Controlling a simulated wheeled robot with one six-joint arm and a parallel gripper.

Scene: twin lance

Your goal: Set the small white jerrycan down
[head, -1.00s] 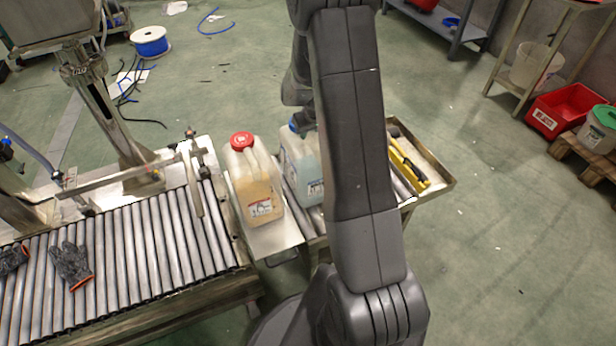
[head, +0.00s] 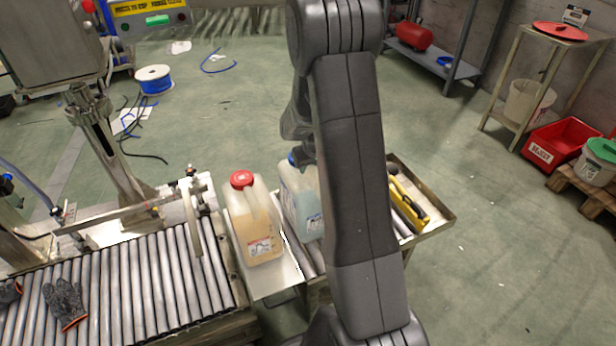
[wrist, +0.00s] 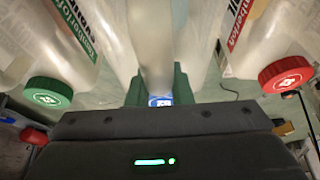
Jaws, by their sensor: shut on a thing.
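A small whitish translucent jerrycan (head: 298,205) with a blue cap is at the cart in the head view, partly hidden by my arm. My gripper (head: 303,152) is at its top. In the wrist view, the green fingers of my gripper (wrist: 159,88) are shut on its pale handle (wrist: 157,45), with the blue cap (wrist: 160,101) between them. The can looks upright, close beside a red-capped jerrycan (head: 257,228) of amber liquid. Whether its base touches the cart cannot be told.
In the wrist view, a green-capped container (wrist: 45,45) is at left and the red-capped one (wrist: 262,40) at right, close on both sides. A roller conveyor (head: 130,285) adjoins the cart (head: 272,283). A yellow tool (head: 405,205) lies on the cart's right part.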

